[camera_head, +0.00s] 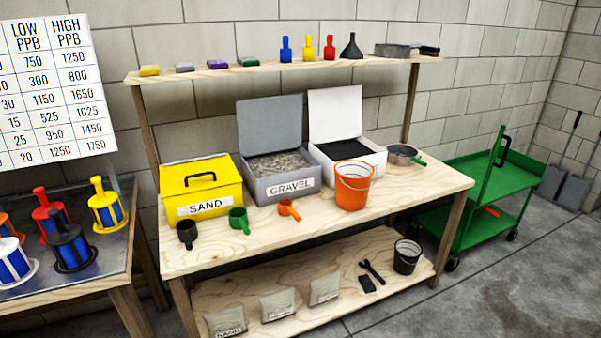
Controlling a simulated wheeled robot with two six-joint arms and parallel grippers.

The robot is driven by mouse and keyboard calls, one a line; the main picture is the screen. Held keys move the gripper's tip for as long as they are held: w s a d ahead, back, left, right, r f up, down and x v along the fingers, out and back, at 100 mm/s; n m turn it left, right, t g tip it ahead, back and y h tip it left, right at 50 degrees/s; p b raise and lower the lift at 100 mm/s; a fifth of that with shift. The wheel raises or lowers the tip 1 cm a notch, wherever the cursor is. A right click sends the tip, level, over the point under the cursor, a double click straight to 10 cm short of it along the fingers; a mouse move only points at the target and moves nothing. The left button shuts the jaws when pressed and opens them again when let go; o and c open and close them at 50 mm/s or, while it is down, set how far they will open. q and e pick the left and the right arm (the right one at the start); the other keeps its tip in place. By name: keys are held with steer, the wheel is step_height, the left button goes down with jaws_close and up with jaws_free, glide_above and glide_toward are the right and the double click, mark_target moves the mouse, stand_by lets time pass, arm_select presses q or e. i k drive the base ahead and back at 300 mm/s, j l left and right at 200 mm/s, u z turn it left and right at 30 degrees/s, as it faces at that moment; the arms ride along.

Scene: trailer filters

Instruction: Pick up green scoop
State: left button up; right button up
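A green scoop (239,219) rests on the wooden workbench top (335,221), near its front edge. It stands between a black scoop (187,234) on its left and an orange scoop (288,209) on its right. The yellow SAND box (201,187) is just behind it, with its lid shut. Neither of my grippers is in view.
An open GRAVEL box (283,172), another open box with dark contents (343,150), an orange bucket (354,187) and a sieve (402,154) stand on the bench. Filters (107,207) fill the left table. A green cart (486,187) stands right.

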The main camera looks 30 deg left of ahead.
mark_target(238, 217)
steer(key=u, duration=1.3)
